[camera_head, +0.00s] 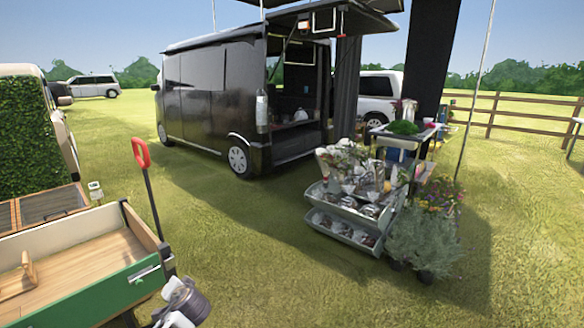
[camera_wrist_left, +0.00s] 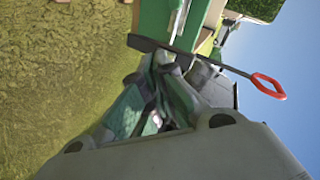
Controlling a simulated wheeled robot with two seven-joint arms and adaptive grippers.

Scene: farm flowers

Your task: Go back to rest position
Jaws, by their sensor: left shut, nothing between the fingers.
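My left gripper (camera_wrist_left: 166,68) shows in the left wrist view with its fingers shut and nothing held between them. A green wagon (camera_wrist_left: 152,18) lies beyond the fingertips in that view. A grey and white part of my arm shows at the bottom of the head view, close to the front corner of the wagon (camera_head: 112,292). The wagon's upright black handle with a red grip (camera_head: 141,153) stands beside it; the red grip also shows in the left wrist view (camera_wrist_left: 268,86). My right gripper is in neither view.
A tiered flower stand (camera_head: 345,232) and potted plants (camera_head: 422,240) stand right of centre. A black van (camera_head: 205,95) with its rear open is behind. A hedge-covered vehicle (camera_head: 30,140) is at the left. Open grass (camera_head: 270,270) lies between the wagon and the stand.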

